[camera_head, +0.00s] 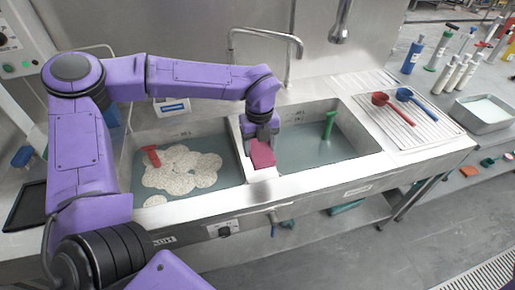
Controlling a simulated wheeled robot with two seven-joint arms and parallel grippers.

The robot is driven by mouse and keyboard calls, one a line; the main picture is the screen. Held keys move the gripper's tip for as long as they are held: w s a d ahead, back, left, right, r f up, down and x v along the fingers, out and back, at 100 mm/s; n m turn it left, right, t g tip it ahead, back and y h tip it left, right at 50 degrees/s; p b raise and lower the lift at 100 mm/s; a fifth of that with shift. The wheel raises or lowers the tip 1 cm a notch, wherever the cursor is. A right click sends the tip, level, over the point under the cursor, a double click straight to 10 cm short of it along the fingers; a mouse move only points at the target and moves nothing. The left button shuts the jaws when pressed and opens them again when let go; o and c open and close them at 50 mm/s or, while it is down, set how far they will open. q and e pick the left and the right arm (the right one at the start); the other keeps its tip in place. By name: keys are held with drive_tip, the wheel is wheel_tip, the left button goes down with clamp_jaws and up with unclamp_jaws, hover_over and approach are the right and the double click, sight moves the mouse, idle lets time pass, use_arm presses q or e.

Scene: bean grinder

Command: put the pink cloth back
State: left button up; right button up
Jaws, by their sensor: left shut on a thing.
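The pink cloth (262,154) is at the divider between the two sinks, near the front rim. My left gripper (262,138) points down from above and is shut on the cloth. The fingertips are partly hidden by the cloth and the wrist. The cloth lies at or just over a pale surface on the divider; I cannot tell whether it touches it. My right gripper is not in view.
The left sink (226,190) holds water, pale foam-like patches and a red-handled tool (152,156). The right sink (350,148) holds water and a green tool (329,125). A faucet (290,60) stands behind. Red (382,99) and blue (406,95) scoops lie on the drainboard at right.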

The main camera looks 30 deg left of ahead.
use_arm(q)
drive_tip(key=w+a+f, duration=0.1)
drive_tip(key=f, duration=0.1)
drive_tip(key=w+a+f+p, duration=0.1)
drive_tip(key=f, duration=0.2)
drive_tip(key=w+a+f, duration=0.1)
drive_tip(key=f, duration=0.1)
drive_tip(key=shift+w+f+p, duration=0.4)
drive_tip(key=shift+f, duration=0.35)
drive_tip(key=shift+f, duration=0.1)
drive_tip(key=shift+f, duration=0.15)
drive_tip(key=o, duration=0.9)
drive_tip(key=shift+o, duration=0.2)
